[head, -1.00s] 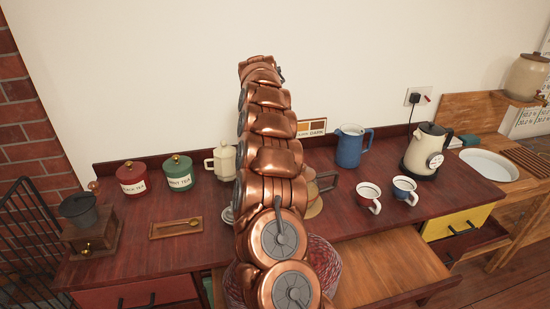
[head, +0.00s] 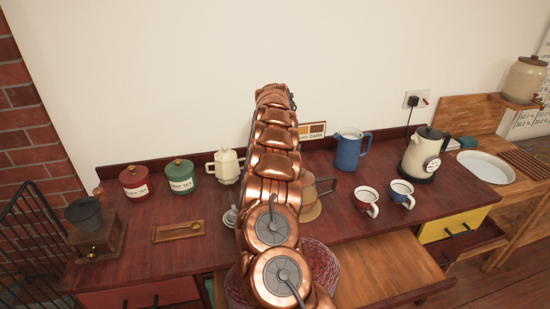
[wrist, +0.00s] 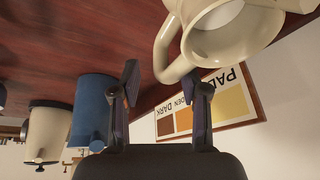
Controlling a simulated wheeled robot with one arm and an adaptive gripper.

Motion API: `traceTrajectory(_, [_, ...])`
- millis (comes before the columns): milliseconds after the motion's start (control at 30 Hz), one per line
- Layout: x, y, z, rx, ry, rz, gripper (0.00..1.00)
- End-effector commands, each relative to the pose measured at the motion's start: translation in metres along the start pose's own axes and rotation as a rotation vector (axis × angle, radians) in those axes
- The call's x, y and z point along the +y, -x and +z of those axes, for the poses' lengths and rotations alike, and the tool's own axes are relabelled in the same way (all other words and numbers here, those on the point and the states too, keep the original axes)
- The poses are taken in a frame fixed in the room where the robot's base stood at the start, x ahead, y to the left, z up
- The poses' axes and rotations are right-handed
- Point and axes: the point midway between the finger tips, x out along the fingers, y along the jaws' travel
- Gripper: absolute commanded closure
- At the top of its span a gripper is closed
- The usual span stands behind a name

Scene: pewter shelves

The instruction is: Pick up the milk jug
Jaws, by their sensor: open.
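A cream jug (wrist: 228,28) with a round open mouth and a loop handle fills the top right of the wrist view, which is upside down; I take it for the milk jug. In the head view my arm seems to hide it. My gripper (wrist: 166,72) is open, its two dark fingers spread apart. The handle's curve shows between and beyond the fingertips; I cannot tell whether they touch it. A blue jug (head: 349,150) stands farther right on the counter and also shows in the wrist view (wrist: 92,108).
A sign (head: 311,130) stands by the wall behind. A glass pot's handle (head: 325,186), two cups (head: 367,202), a kettle (head: 423,153), a cream pot (head: 226,166), a green canister (head: 180,177) and a red canister (head: 134,182) stand around. An open drawer (head: 390,270) juts out in front.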

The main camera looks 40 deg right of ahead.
Motion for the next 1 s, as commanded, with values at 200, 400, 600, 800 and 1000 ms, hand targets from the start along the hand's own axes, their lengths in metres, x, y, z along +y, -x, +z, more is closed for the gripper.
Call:
traceTrajectory(200, [0.000, -0.015, 0.001, -0.002, 0.000, 0.000, 0.55])
traceTrajectory(400, [0.000, -0.015, 0.001, -0.001, 0.000, -0.001, 0.58])
traceTrajectory(600, [0.000, -0.015, 0.001, -0.001, 0.001, -0.001, 0.79])
traceTrajectory(800, [0.000, -0.015, 0.001, -0.001, 0.001, -0.001, 1.00])
traceTrajectory(1000, [0.000, -0.015, 0.001, -0.001, 0.001, -0.001, 1.00])
